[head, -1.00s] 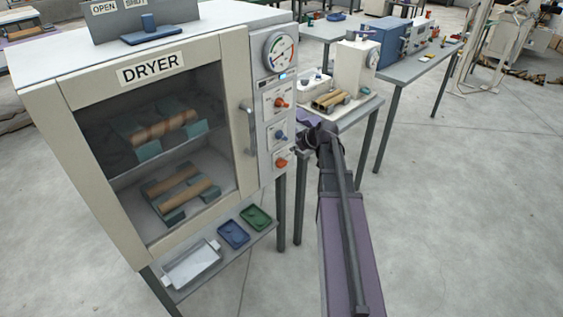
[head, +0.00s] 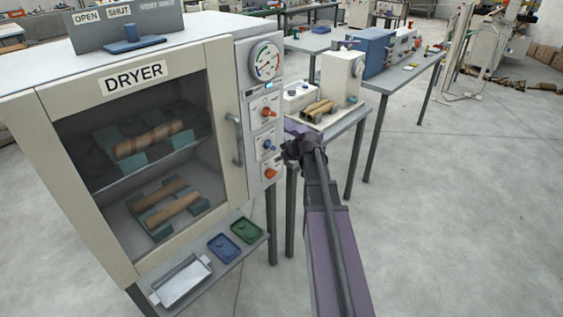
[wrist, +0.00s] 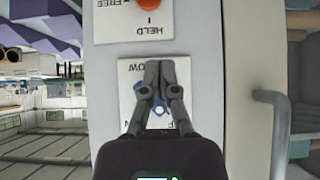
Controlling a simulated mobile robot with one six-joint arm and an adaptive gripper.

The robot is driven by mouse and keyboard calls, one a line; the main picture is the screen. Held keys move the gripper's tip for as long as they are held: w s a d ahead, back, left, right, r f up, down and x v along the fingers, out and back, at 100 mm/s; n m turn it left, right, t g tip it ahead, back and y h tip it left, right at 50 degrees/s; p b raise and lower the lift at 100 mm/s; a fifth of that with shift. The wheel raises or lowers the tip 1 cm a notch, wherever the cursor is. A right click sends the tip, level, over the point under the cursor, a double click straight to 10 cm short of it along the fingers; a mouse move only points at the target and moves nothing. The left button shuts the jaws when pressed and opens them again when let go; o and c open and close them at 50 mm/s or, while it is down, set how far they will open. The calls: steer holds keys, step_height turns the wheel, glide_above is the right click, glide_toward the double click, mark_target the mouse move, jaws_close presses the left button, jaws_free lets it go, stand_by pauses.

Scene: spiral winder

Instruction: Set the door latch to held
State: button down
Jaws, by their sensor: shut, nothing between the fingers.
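The door latch knob is the lowest, orange knob (head: 270,173) on the dryer's control panel. In the wrist view, which is upside down, the orange knob (wrist: 153,3) is cut off by the top edge. Its white plate (wrist: 112,32) reads FREE and HELD, with a small mark by HELD. I cannot tell where the knob points. My gripper (wrist: 153,66) is shut and empty, in front of the blue knob's plate, overlapping the blue knob (wrist: 162,110) in view. Contact cannot be judged. In the head view my gripper's fingers are not clear beside the panel.
The dryer door (head: 45,150) is shut, with a vertical handle (head: 235,140) left of the panel; the handle (wrist: 272,130) is at right in the wrist view. Another orange knob (head: 266,112) and a gauge (head: 265,60) sit higher. A bench (head: 352,120) stands right of the dryer.

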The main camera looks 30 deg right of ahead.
steer(key=b, duration=0.4)
glide_above(267, 173)
steer(key=s, duration=0.2)
steer(key=f, duration=0.5)
steer(key=shift+d, duration=0.4)
steer(key=shift+f+b, duration=1.9)
steer(key=shift+b, duration=0.15)
